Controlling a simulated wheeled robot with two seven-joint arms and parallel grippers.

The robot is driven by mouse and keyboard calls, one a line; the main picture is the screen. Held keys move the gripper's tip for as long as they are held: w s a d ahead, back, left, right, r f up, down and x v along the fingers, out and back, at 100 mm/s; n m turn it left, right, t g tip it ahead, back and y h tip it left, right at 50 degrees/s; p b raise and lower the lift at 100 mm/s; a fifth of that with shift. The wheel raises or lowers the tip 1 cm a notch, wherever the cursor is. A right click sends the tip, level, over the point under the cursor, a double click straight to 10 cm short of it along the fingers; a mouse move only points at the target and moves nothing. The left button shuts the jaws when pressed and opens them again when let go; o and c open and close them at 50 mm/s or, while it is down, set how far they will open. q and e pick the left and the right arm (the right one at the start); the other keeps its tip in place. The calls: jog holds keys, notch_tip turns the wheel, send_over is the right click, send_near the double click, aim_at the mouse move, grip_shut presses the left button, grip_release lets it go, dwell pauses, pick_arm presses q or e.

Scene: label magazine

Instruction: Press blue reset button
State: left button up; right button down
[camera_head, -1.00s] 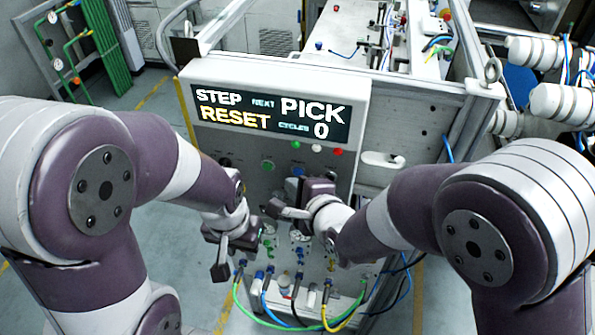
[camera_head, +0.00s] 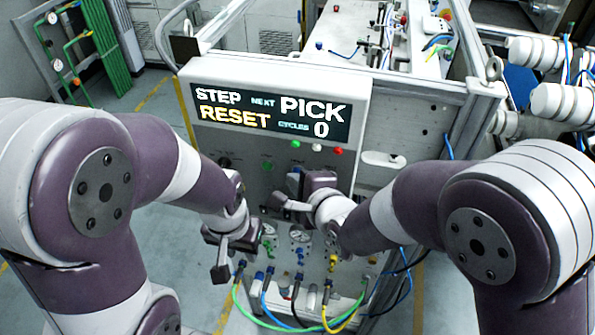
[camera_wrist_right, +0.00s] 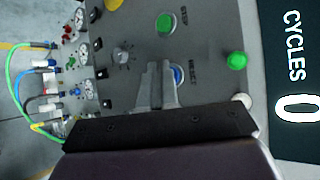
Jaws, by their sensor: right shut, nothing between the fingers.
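The blue button (camera_wrist_right: 179,76) is on the grey panel, just beside the tips of my right gripper (camera_wrist_right: 160,68) in the right wrist view and partly covered by them. Whether the fingers touch it cannot be told. The right gripper is shut and empty, pointing at the panel; in the head view its body (camera_head: 319,181) hides the fingertips and most of the button area. My left gripper (camera_head: 235,256) hangs low at the panel's left side, with its fingers apart and empty. The display (camera_head: 270,112) above reads STEP RESET, NEXT PICK, CYCLES 0.
Gauges (camera_head: 299,236) and coloured hoses (camera_head: 300,322) are lower on the panel. A white handle (camera_head: 383,159) sits at the right.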

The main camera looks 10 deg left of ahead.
jog(key=shift+w, duration=0.2)
dwell(0.6)
jog(key=shift+s+b, duration=0.3)
jog(key=shift+s, duration=0.5)
jog(key=s, duration=0.5)
jog(key=shift+a+b, duration=0.1)
jog(key=shift+b, duration=0.2)
dwell(0.3)
